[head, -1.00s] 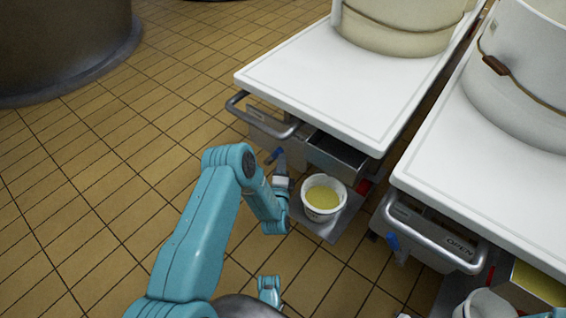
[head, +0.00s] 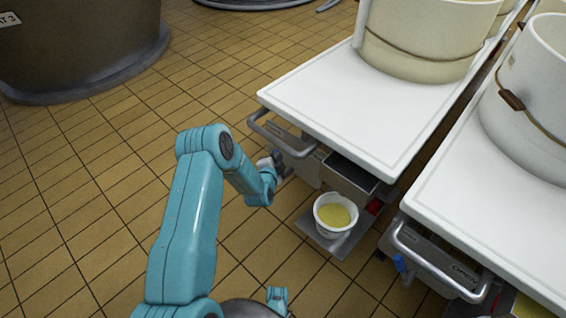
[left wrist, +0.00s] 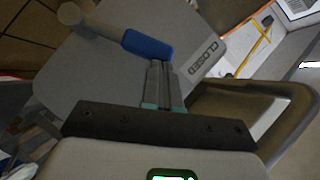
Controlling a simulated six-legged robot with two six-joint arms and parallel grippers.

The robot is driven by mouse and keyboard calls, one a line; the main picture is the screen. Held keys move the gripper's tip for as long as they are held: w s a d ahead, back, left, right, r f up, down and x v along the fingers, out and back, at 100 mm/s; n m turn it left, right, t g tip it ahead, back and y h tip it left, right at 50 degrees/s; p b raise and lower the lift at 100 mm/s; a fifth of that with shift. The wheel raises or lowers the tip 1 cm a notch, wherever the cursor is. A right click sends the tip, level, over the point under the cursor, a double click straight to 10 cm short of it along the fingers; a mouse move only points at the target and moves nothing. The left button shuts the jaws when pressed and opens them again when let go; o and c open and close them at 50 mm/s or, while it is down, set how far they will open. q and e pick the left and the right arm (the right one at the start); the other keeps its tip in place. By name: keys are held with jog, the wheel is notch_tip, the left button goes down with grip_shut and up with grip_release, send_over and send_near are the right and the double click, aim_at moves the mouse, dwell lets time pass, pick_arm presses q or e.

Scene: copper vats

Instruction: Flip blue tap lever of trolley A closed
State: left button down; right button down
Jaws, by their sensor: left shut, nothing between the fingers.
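The left trolley has a white top (head: 350,100) and a tap box below its handle. In the left wrist view its blue tap lever (left wrist: 147,45) lies across a grey plate, beside the word CLOSED (left wrist: 207,58). My left gripper (left wrist: 160,68) is shut and empty, its fingertips right at the lever's blue end; I cannot tell whether they touch. In the head view my left gripper (head: 277,163) is beside the trolley handle, and the lever is hidden there. My right gripper is not in view.
A white bucket of yellow liquid (head: 336,215) stands on a low shelf below the tap. The metal handle (head: 283,135) is close to my gripper. A second trolley (head: 500,220) with its own blue lever (head: 399,263) stands at right.

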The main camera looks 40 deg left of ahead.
pick_arm(q)
jog(key=a, duration=0.2)
jog(key=a+n+h+b, duration=0.1)
jog(key=shift+w+f, duration=0.1)
jog(key=shift+f, duration=0.2)
jog(key=shift+a, duration=0.1)
dwell(0.5)
